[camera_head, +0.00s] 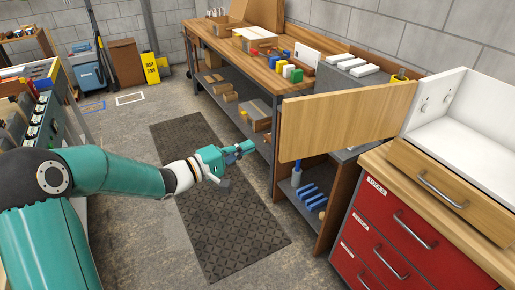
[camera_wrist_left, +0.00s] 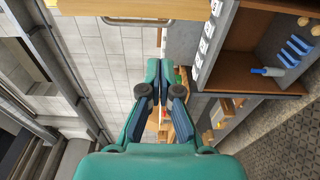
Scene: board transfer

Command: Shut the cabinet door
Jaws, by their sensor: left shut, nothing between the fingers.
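The cabinet door (camera_head: 345,122) appears to be the light wooden panel standing open in front of the cabinet on the right. The open cabinet (camera_head: 327,222) has brown wooden walls and holds blue items (camera_head: 309,196). In the left wrist view, turned sideways, its open interior (camera_wrist_left: 252,55) is at the upper right. My left gripper (camera_head: 245,148), teal, is shut and empty, left of the door and apart from it, above the floor mat. Its closed fingers (camera_wrist_left: 166,66) also show in the left wrist view. My right gripper is out of view.
A long workbench (camera_head: 225,48) with boxes and coloured blocks runs behind the cabinet. A red drawer unit (camera_head: 400,235) stands at the right, with a wooden drawer box and white bin on top. A dark mat (camera_head: 225,215) lies on open floor.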

